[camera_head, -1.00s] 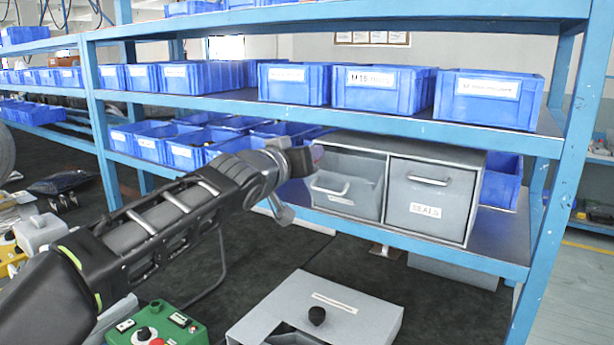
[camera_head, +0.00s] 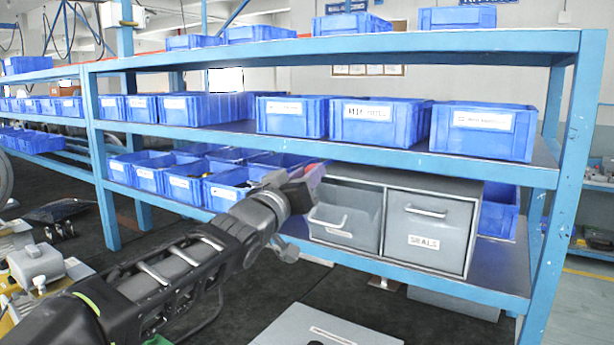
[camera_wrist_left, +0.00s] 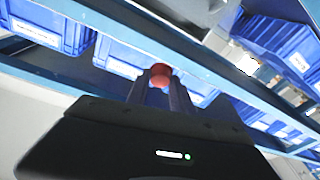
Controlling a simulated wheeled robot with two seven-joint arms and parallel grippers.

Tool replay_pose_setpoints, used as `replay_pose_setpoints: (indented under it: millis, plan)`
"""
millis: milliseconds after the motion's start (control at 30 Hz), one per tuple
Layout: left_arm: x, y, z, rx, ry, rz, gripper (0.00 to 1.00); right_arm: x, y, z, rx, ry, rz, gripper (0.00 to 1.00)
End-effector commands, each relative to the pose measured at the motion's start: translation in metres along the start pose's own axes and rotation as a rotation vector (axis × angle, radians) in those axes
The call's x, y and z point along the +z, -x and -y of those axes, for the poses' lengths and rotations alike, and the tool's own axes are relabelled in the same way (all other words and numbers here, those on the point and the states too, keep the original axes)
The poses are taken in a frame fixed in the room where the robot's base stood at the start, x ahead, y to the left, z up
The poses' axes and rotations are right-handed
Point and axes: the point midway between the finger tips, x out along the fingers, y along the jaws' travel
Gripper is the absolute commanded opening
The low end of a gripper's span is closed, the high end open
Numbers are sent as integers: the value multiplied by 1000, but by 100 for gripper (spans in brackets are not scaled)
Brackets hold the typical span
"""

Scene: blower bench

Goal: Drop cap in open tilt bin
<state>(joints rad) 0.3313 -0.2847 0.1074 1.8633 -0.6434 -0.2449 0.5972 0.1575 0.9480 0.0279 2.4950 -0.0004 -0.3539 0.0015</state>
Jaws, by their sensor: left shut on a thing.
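The open tilt bin (camera_head: 345,222) is the left grey drawer of a two-drawer cabinet on the lower shelf, its front leaning outward. My left gripper (camera_head: 308,183) is in front of the cabinet's upper left corner, near the bin's top edge. In the left wrist view the gripper (camera_wrist_left: 160,84) is shut on a round red cap (camera_wrist_left: 160,70) at its fingertips. Only a small reddish patch of the cap shows in the head view. I cannot tell whether it is over the bin opening. My right gripper is not in view.
The right drawer (camera_head: 428,228), labelled SEALS, is closed. Blue bins (camera_head: 225,185) stand left of the cabinet, and another blue bin (camera_head: 498,210) is to its right. The blue shelf edge (camera_head: 400,140) above runs close over the gripper. A grey box (camera_head: 320,328) is below.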

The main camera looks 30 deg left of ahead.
Motion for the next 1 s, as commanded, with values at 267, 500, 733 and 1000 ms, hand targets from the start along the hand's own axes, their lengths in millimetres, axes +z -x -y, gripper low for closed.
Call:
replay_pose_setpoints:
  millis: [267,500,733,1000]
  plan:
    - [2,1,0,2,0,2,0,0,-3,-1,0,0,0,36]
    - [12,-14,1,1,-1,3,0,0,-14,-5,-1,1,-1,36]
    - [25,-34,3,0,-1,3,0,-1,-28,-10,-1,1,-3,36]
    - [40,-60,4,0,0,3,0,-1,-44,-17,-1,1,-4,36]
